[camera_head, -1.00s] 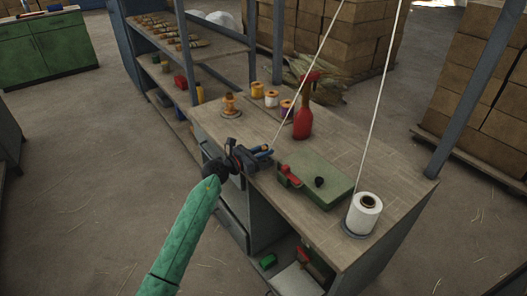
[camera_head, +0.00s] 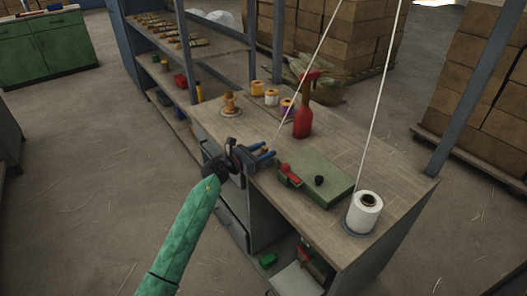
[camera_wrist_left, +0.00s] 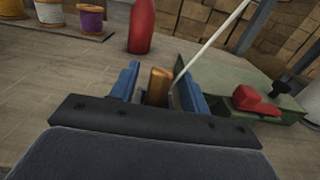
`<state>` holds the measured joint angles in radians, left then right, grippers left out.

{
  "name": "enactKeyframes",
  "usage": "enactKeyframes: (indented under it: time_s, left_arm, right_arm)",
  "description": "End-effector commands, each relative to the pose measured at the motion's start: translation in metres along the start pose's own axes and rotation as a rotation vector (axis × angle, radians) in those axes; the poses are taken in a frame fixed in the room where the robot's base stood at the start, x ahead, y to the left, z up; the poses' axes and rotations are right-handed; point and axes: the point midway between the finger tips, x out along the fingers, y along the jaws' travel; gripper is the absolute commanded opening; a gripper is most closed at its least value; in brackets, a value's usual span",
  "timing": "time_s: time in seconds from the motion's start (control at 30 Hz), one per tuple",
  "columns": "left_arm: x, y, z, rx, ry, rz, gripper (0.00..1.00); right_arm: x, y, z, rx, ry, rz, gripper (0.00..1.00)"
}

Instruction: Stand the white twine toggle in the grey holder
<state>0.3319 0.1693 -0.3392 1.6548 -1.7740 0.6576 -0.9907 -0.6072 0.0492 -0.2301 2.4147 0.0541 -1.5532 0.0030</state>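The toggle (camera_wrist_left: 158,87) of the white twine is a short brown wooden piece. It stands roughly upright between the two blue fingers of my left gripper (camera_wrist_left: 158,88), with a visible gap on each side. White twine (camera_wrist_left: 212,42) runs from near it up to the right. In the head view my left gripper (camera_head: 264,155) is open over the near left edge of the workbench (camera_head: 339,155), and the toggle (camera_head: 265,149) shows small between its fingers. I cannot make out the grey holder; the toggle's foot is hidden by the gripper. My right gripper is not in view.
A green box (camera_head: 325,180) with a red part lies right of the gripper. A red spray bottle (camera_head: 303,115) stands behind. A white twine spool (camera_head: 364,212) stands at the right. A wooden peg on a disc (camera_head: 230,104) and coloured spools (camera_head: 271,97) stand at the back left.

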Motion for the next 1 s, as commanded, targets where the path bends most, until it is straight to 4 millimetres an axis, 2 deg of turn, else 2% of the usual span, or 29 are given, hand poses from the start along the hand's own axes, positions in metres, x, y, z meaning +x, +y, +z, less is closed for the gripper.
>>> enactKeyframes:
  time_s: [0.27, 0.7, 0.83, 1.0]
  left_arm:
    - [-0.004, 0.000, -0.001, 0.001, 0.000, 0.000, 0.46]
    - [-0.062, 0.000, -0.003, 0.000, 0.002, 0.000, 0.46]
    - [-0.073, 0.000, -0.002, 0.001, 0.001, 0.000, 0.46]
    - [-0.078, 0.000, 0.000, 0.000, 0.000, 0.000, 0.46]
  right_arm:
    - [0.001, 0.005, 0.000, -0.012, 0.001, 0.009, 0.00]
    - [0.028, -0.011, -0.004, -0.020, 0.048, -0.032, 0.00]
    - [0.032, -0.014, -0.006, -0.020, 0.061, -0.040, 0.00]
    - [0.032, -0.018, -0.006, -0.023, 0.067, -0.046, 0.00]
